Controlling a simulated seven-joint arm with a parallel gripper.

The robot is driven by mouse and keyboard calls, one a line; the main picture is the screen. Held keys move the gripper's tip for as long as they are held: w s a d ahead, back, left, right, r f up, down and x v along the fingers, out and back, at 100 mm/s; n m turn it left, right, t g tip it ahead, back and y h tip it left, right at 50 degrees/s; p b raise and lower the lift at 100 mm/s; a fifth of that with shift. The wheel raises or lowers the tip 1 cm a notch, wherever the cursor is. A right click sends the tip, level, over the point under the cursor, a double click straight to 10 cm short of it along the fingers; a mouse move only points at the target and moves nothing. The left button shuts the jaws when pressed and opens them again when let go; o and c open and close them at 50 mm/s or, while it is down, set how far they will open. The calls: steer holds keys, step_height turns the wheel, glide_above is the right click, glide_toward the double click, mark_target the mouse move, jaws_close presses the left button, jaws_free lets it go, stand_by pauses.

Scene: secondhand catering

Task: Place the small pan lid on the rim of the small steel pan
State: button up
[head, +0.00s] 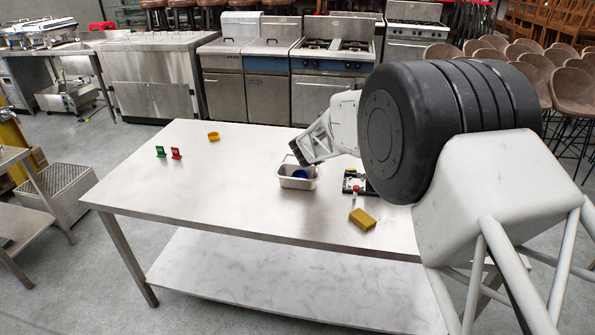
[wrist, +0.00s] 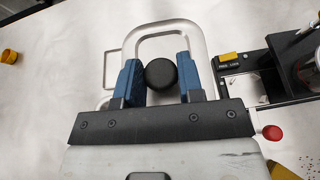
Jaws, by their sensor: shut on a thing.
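My gripper (wrist: 161,78) is shut on the round black knob (wrist: 161,74) of the small pan lid, with a blue finger pad on each side of it. A pale, round-cornered form with a bright metal edge (wrist: 160,29) surrounds the knob; the wrist view does not clearly separate lid from pan. In the head view, the small steel pan (head: 297,183) stands on the table just below my gripper (head: 300,164), with blue showing at its opening. I cannot tell whether the lid touches the rim. My gripper's body hides the near side in the wrist view.
A black device (head: 355,182) with a red knob (wrist: 272,132) and a yellow switch lies right of the pan. A yellow sponge (head: 362,219) is near the front edge. Green (head: 160,151) and red (head: 176,153) pieces and a yellow ring (head: 213,136) lie left. The table's left middle is clear.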

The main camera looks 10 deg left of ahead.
steer(key=s+a+f+n+y, duration=0.1)
steer(key=a+f, duration=0.2)
steer(key=a, duration=0.7)
steer(key=a+f, duration=0.4)
steer(key=a, duration=0.6)
glide_above(263, 180)
steer(key=shift+w+f, duration=0.15)
steer(key=shift+f, duration=1.85)
steer(key=shift+f, duration=0.1)
steer(key=shift+f, duration=1.45)
steer(key=shift+f, duration=0.1)
steer(key=o, duration=1)
steer(key=shift+c, duration=0.2)
